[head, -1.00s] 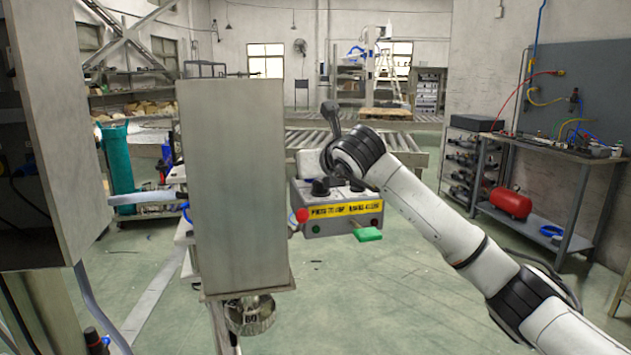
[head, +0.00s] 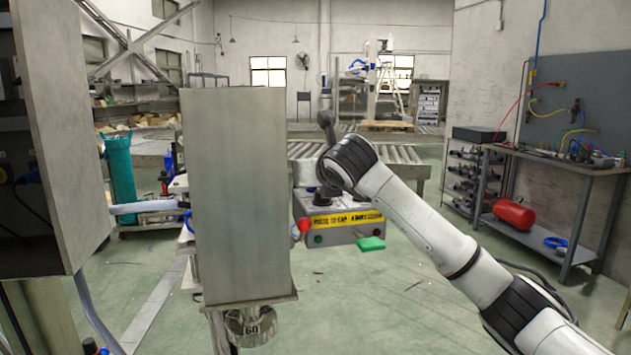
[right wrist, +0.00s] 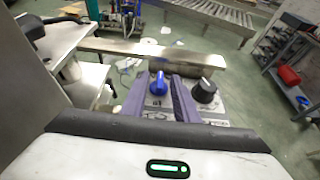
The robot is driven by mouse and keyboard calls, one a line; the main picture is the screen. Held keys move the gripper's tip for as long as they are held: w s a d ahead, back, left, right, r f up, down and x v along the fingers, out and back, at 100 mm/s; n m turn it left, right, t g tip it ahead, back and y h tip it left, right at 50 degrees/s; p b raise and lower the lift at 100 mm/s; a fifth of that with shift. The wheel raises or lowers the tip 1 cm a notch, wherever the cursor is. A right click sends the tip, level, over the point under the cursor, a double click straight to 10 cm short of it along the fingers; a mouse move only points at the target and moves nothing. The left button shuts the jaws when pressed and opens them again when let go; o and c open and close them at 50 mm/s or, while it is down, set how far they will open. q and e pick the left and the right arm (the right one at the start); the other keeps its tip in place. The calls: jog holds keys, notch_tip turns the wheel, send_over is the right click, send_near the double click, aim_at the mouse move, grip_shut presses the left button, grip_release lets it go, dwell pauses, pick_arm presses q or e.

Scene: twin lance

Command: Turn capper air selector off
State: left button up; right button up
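The grey control box (head: 345,228) with a yellow label strip stands left of centre of my right arm in the head view. In the right wrist view, a blue selector knob (right wrist: 158,86) lies between the two purple fingers of my right gripper (right wrist: 161,98). The fingers are apart, with a gap to the knob; contact cannot be told. A black knob (right wrist: 205,91) is just right of the fingers. In the head view, my right fingers are hidden. My left gripper is out of view.
A large grey metal panel (head: 238,195) stands left of the box. A red button (head: 303,225) and a green tag (head: 370,244) stick out from the box. A workbench (head: 565,180) with a red tank (head: 513,213) stands at right. The floor between is clear.

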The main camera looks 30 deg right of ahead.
jog(key=b+v, duration=0.2)
jog(key=v, duration=0.8)
jog(key=shift+s, duration=0.15)
jog(key=shift+a, duration=0.1)
